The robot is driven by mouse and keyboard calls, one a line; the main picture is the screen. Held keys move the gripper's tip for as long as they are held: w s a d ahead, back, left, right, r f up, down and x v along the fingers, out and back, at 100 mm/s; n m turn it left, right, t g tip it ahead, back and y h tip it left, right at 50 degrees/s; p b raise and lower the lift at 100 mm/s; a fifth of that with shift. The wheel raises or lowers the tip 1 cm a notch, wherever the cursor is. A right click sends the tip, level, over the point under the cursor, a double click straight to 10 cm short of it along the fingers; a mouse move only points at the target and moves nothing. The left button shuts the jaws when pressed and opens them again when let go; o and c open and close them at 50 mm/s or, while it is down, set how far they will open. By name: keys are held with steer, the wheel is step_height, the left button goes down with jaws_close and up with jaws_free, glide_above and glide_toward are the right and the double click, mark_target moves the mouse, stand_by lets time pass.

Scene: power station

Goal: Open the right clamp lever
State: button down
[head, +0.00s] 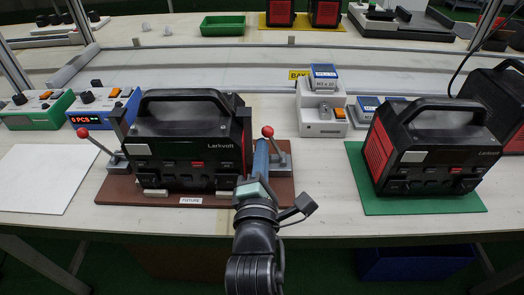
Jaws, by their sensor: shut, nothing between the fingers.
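The right clamp (281,160) stands on the brown fixture board at the right side of the black Larkvolt power station (190,145). Its lever has a red knob (268,131) and looks roughly upright; most of its shaft is hidden. My gripper (261,146) reaches forward over the board's right part, beside the power station's right end and just below the red knob in the picture. It looks shut and empty. Whether it touches the lever cannot be told. The left clamp's lever, with its red knob (83,132), leans outward to the left.
A second power station (430,150) stands on a green mat (425,205) at the right. A white device (323,122) with an orange button is behind the right clamp. Control boxes (105,108) and a white sheet (45,175) are at the left. The table's front strip is mostly clear.

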steer(key=shift+d+r+m+p, duration=0.3)
steer(key=shift+m+p, duration=0.3)
steer(key=shift+p, duration=0.15)
steer(key=d+r+m+p, duration=0.1)
steer(key=m+p, duration=0.1)
steer(key=p, duration=0.1)
steer(key=shift+d+m, duration=0.2)
steer(key=shift+m, duration=0.1)
steer(key=shift+d+r+m+p, duration=0.15)
steer(key=shift+d+m+p, duration=0.3)
steer(key=shift+m+p, duration=0.45)
steer(key=d+m, duration=0.1)
steer(key=m, duration=0.1)
steer(key=shift+d+m+p, duration=0.2)
steer(key=shift+m+p, duration=0.1)
steer(key=shift+p, duration=0.1)
steer(key=shift+d+f+m+b, duration=0.15)
steer(key=shift+d+m, duration=0.35)
steer(key=shift+m, duration=0.3)
steer(key=shift+d+f+m+b, duration=0.15)
steer(key=shift+d+m, duration=0.3)
steer(key=shift+m, duration=0.35)
steer(key=shift+g, duration=0.3)
steer(key=shift+s, duration=0.15)
